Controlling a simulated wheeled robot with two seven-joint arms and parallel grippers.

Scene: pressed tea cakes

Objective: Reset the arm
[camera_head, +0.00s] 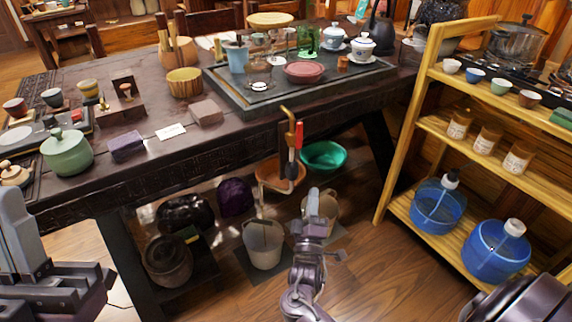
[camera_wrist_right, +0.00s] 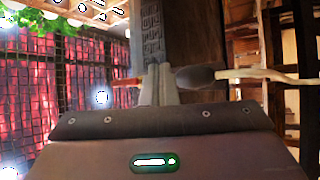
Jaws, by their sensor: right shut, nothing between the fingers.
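My right gripper (camera_head: 313,205) is in the lower middle of the head view, in front of the dark table (camera_head: 150,172) and below its top edge. In the right wrist view its two fingers (camera_wrist_right: 158,84) are together with nothing between them. Part of my left arm (camera_head: 60,280) shows at the lower left of the head view, left of the table's near leg. Whether its gripper is open or shut is not clear.
A wooden shelf (camera_head: 408,128) with cups, jars and blue bottles stands right of the table. A pale bucket (camera_head: 263,245) and a green bowl (camera_head: 323,156) are near the right gripper. Red-handled tools (camera_head: 298,135) hang at the table edge. Floor (camera_head: 385,275) is clear to the right.

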